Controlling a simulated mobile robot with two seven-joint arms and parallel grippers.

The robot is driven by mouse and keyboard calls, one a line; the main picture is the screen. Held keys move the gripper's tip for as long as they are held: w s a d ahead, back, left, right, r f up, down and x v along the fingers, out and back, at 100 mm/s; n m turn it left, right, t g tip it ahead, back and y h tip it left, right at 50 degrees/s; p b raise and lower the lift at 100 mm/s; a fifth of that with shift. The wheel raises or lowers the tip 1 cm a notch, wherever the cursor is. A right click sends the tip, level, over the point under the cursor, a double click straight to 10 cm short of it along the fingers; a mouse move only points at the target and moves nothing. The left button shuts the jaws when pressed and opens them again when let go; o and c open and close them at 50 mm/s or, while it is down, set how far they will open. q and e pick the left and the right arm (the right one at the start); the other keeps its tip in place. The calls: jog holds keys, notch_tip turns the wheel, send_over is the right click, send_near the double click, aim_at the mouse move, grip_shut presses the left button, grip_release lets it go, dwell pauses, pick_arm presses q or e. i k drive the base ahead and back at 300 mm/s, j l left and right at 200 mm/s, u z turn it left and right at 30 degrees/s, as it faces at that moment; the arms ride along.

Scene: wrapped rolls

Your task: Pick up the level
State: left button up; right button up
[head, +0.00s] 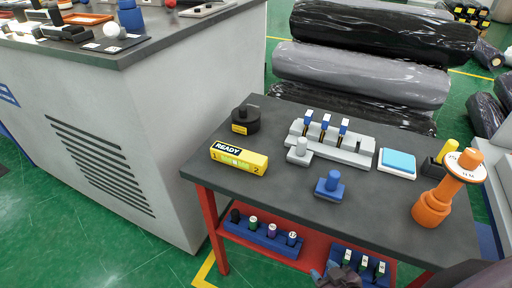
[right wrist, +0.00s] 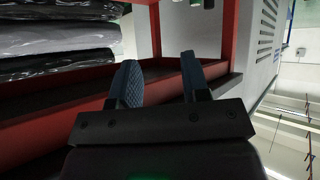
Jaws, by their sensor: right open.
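A yellow block marked READY (head: 239,158), with a pale greenish window on its front, lies on the near left of the dark table top (head: 290,190); it looks like the level. My right gripper (head: 338,275) shows at the bottom edge of the head view, low by the table's lower shelf and apart from the block. In the right wrist view my right gripper (right wrist: 158,58) has its two fingers spread with nothing between them. The level cannot be made out in that view. My left gripper is not in view.
The table also holds a black round piece (head: 245,120), a grey rack with blue-topped parts (head: 333,143), a blue knob piece (head: 330,186), a light blue pad (head: 398,161) and an orange stand (head: 435,205). A red lower shelf (head: 318,262) holds blue racks. A white cabinet (head: 190,110) stands left.

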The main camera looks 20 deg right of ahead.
aim_at(239, 158)
jog(key=i+j+z, duration=0.45)
jog(key=j+z, duration=0.25)
